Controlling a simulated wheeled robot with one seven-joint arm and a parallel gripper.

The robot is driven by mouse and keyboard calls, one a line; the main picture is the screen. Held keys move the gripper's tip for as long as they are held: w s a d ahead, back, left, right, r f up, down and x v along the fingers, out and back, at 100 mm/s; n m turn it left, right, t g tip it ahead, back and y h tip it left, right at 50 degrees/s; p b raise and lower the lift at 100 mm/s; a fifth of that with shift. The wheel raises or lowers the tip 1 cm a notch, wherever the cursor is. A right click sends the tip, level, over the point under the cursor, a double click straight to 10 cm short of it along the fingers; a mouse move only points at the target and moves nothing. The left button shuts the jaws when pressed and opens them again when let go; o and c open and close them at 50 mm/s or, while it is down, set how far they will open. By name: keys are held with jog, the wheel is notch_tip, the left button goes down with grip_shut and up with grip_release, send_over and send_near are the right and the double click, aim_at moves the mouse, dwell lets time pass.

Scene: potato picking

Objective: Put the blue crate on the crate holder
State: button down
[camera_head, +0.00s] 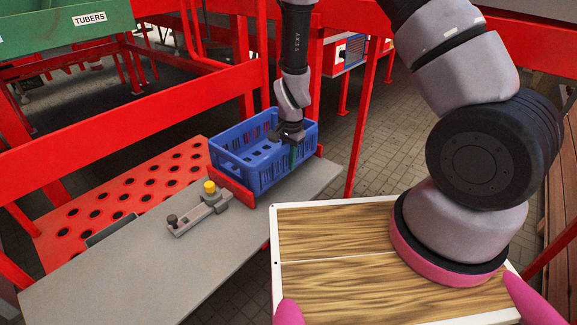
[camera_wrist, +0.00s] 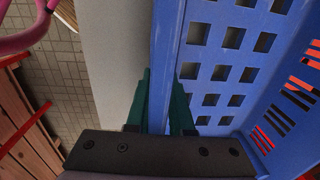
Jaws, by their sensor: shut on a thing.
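The blue crate (camera_head: 240,165) is upright at the far end of the grey table, within the red crate holder (camera_head: 233,190), whose corner pieces show at its near left and right. Whether its base rests fully on the holder cannot be told. My gripper (camera_head: 293,152) reaches down from above and is shut on the crate's right-hand wall. In the wrist view, the green fingers of my gripper (camera_wrist: 164,105) straddle the rim of the blue crate (camera_wrist: 166,50), and its slotted floor shows to the right.
The grey table (camera_head: 130,265) carries a small fixture with a yellow knob (camera_head: 210,187). A red perforated panel (camera_head: 130,195) lies at left. Red frame bars (camera_head: 130,130) surround the area. A wood-topped tray (camera_head: 335,240) is in front of me.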

jog(key=shift+a+f, duration=0.1)
jog(key=shift+f, duration=0.85)
jog(key=shift+f, duration=0.1)
jog(key=c, duration=0.8)
grip_release()
jog(key=r, duration=1.2)
jog(key=shift+s+d+r, duration=0.15)
jog(key=shift+s+d, duration=0.15)
